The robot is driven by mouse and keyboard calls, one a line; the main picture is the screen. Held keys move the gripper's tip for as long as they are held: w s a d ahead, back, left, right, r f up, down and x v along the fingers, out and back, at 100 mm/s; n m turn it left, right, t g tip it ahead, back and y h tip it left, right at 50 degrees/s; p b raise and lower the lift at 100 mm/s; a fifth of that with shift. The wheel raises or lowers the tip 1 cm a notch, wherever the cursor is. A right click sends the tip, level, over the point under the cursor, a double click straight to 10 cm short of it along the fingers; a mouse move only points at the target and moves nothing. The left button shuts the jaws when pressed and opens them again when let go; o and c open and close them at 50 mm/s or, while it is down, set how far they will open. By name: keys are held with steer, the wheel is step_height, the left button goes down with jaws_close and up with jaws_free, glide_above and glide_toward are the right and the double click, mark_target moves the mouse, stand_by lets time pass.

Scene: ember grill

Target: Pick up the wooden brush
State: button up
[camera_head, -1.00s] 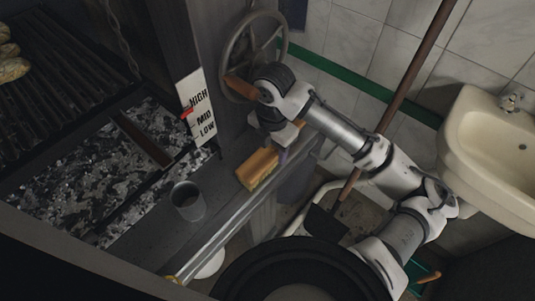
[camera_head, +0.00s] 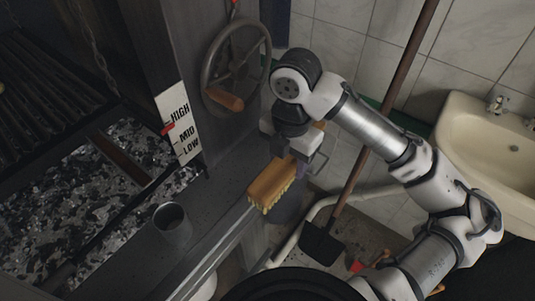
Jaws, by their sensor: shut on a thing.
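The wooden brush (camera_head: 271,183) is a tan wooden block with pale bristles underneath. In the head view it is held up near the front edge of the grill's ledge, just right of the ledge, with the bristles facing down. My gripper (camera_head: 298,167) is at the brush's far right end and is shut on it. The fingertips are partly hidden by the wrist and the brush.
A grey metal cup (camera_head: 172,222) stands on the ledge (camera_head: 214,226) to the left. A handwheel (camera_head: 235,68) is mounted on the post behind. A long-handled shovel (camera_head: 322,243) leans at the right, near a sink (camera_head: 492,150). Coals (camera_head: 60,210) lie far left.

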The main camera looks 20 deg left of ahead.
steer(key=s+d+b, duration=0.2)
steer(key=s+d, duration=0.3)
steer(key=d, duration=0.6)
steer(key=shift+d+b, duration=0.35)
steer(key=shift+d, duration=0.05)
